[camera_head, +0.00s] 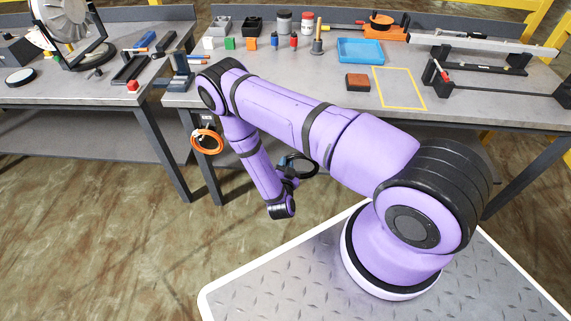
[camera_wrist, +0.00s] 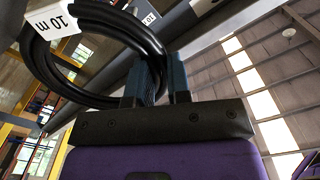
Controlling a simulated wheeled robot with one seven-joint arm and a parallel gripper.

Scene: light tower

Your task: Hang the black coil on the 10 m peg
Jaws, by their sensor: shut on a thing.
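The black coil (camera_wrist: 152,60) is held between the two blue fingers of my gripper (camera_wrist: 161,86) in the wrist view. It is a thick loop reaching up and left from the fingers. A white tag (camera_wrist: 60,18) reading "10 m" lies across the loop. In the head view the black coil (camera_head: 312,162) shows beside my gripper (camera_head: 286,165), in front of and below the bench edge. A second small white label (camera_wrist: 150,18), hard to read, shows behind the coil. I cannot make out the 10 m peg; my arm hides part of the bench front.
An orange coil (camera_head: 207,150) hangs at the left end of the right bench (camera_head: 460,108), near a leg. The left bench (camera_head: 100,98) stands beside it. A blue tray (camera_head: 360,58) and several small items lie on top. Floor left of my base is clear.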

